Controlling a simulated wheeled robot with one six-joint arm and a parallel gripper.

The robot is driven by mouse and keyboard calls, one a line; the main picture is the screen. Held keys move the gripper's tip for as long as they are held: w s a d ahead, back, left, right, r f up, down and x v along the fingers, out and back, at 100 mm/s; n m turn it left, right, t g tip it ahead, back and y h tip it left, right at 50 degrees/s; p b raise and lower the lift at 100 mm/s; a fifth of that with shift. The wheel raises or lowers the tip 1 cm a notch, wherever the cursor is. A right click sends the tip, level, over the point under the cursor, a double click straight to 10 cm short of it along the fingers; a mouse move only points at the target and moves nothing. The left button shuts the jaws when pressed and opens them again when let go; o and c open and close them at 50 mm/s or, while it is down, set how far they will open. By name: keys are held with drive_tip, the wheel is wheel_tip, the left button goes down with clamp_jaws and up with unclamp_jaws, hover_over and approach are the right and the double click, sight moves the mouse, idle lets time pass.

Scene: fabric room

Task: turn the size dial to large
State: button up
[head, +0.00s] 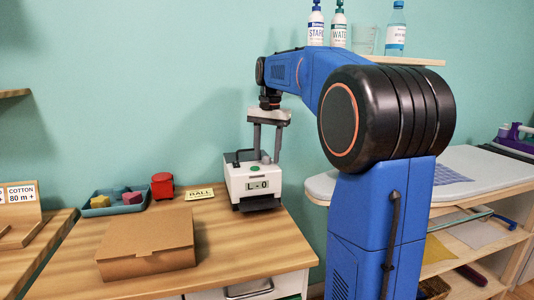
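A white and dark grey machine (250,183) stands at the right back of the wooden table. Its front display (257,185) reads "L - 0", and a green button shows above the display. My gripper (266,157) points down over the top of the machine, with its two grey fingers apart and wall visible between them. The fingertips reach the machine's top. The size dial cannot be made out clearly there, and I cannot tell whether the fingertips touch it or only stand around it.
A closed cardboard box (148,245) lies at the table's front. Behind it are a blue-grey tray (113,209) with coloured blocks, a red object (162,185) and a yellow card (200,194). Bottles stand on a shelf (400,60) above. An ironing board (480,165) is at right.

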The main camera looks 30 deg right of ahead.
wheel_tip(320, 180, up, 17)
drive_tip(key=shift+s+d+r, duration=0.2)
drive_tip(key=shift+s+d, duration=0.1)
drive_tip(key=shift+s, duration=0.1)
idle(0.4)
drive_tip(key=shift+s, duration=0.1)
idle(0.4)
